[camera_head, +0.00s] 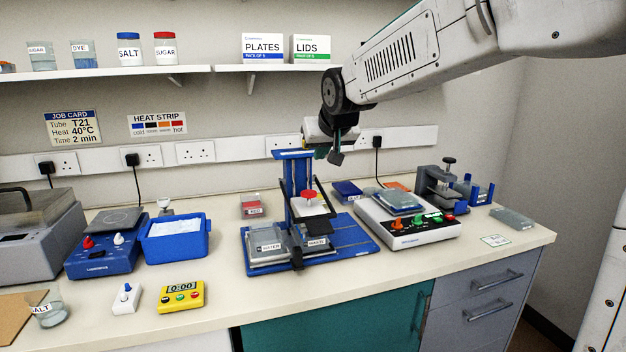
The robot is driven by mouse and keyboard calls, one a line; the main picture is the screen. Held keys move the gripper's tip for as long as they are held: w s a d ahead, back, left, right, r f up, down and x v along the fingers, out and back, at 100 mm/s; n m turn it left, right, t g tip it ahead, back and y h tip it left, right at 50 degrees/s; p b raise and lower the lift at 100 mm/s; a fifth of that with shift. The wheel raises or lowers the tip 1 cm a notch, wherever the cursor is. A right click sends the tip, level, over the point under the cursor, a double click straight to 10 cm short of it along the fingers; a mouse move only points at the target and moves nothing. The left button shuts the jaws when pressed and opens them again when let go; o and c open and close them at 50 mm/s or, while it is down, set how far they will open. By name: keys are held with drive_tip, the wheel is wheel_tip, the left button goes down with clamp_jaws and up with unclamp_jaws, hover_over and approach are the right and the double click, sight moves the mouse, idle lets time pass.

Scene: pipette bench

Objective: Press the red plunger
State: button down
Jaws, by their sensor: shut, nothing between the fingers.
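The red plunger (308,194) is a small round red knob. It stands on the white head of the blue pipette stand (292,156) in the middle of the bench. My gripper (336,158) points down with its dark fingers shut and empty. In the picture it is above and slightly right of the red plunger, apart from it. Part of the blue stand's top is close to my gripper in the picture. The depth between them is hard to tell.
Grey trays labelled WATER (268,254) and WASTE (317,249) sit on the stand's base. A white device with coloured knobs (408,223) is to the right, a blue tub (176,239) to the left. A shelf (100,72) runs along the wall behind. The bench front is mostly clear.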

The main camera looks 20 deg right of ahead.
hover_over(311, 195)
wheel_tip(311, 195, down, 7)
wheel_tip(311, 195, down, 3)
drive_tip(key=shift+f, duration=0.55)
drive_tip(key=shift+f, duration=1.25)
drive_tip(key=shift+s, duration=0.1)
